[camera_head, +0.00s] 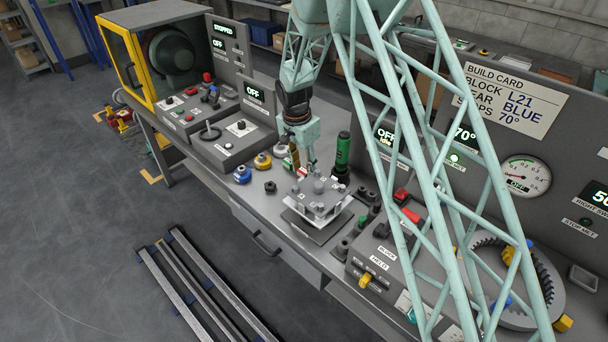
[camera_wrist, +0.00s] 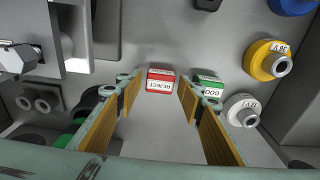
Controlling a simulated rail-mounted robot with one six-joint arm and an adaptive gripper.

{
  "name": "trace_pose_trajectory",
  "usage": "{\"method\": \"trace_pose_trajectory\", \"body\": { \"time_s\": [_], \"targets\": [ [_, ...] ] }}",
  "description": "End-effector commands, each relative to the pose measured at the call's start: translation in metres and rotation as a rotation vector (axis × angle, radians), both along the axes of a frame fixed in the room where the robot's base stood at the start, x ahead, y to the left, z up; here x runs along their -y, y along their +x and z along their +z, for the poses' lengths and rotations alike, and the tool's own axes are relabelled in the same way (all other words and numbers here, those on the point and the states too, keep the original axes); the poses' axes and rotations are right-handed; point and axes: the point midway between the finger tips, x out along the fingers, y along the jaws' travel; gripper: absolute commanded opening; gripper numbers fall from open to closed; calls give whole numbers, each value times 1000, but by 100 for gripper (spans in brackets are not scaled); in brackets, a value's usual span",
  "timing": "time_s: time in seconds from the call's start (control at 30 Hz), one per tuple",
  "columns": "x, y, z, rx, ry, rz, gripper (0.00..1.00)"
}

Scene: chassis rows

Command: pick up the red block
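A red block with a white face lettered REJECT (camera_wrist: 160,82) shows in the wrist view, between and just beyond my fingertips. My gripper (camera_wrist: 159,91) is open, with a yellow-padded finger on either side and nothing held between them. I cannot tell how far the block is below the tips. In the head view my gripper (camera_head: 298,166) points down over the bench, left of the metal fixture. The block is hard to make out there.
A green block lettered GOOD (camera_wrist: 210,84) stands close by my right finger. Yellow (camera_wrist: 268,62) and white-grey (camera_wrist: 241,110) knobs lie farther right. The metal fixture (camera_head: 318,197) and a tall green cylinder (camera_head: 343,150) stand right of my gripper in the head view.

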Motion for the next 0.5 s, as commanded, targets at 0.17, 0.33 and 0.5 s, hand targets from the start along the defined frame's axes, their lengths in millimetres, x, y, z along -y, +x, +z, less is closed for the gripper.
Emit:
{"method": "trace_pose_trajectory", "body": {
  "time_s": [0.17,0.33,0.5],
  "targets": [
    [0,0,0,0,0,0,18],
    [0,0,0,0,0,0,15],
    [0,0,1,0,0,0,15]
  ]
}}
